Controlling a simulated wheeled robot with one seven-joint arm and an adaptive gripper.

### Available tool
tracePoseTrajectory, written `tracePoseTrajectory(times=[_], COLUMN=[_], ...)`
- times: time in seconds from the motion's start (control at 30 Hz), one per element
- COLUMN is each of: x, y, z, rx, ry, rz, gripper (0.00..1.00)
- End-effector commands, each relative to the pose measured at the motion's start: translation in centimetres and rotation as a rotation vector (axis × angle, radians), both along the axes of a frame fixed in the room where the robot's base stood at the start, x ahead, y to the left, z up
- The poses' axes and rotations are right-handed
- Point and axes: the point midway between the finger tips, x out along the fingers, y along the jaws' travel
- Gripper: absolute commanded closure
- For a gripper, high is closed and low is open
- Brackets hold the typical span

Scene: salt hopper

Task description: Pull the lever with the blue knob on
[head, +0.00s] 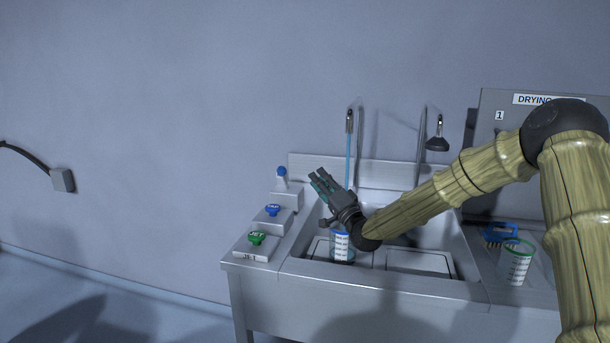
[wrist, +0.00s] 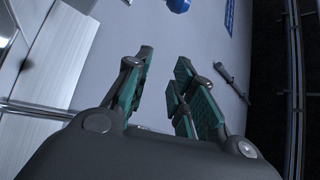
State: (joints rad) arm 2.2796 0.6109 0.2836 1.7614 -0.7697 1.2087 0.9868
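The lever with the round blue knob (head: 281,171) stands upright on a pale stem at the back of the stepped ledge left of the sink. In the wrist view a round blue knob (wrist: 178,4) is cut off at the top edge, beyond my fingers. My gripper (head: 318,179) is over the sink's left side, to the right of the lever and apart from it. In the wrist view my gripper (wrist: 163,75) is open, with nothing between its green-padded fingers.
A thin blue stream or tube (head: 348,155) hangs from a spout above the sink (head: 300,268).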

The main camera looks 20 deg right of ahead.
Motion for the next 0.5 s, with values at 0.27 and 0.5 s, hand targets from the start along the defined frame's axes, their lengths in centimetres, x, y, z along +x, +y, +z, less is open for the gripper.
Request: tracePoseTrajectory(times=[0.27, 0.5], x=[0.1, -0.1], y=[1.2, 2.6], z=[1.3, 1.6], rx=[-0.19, -0.427], ry=[0.015, 0.025], rz=[-0.057, -0.11], gripper=[0.5, 0.5])
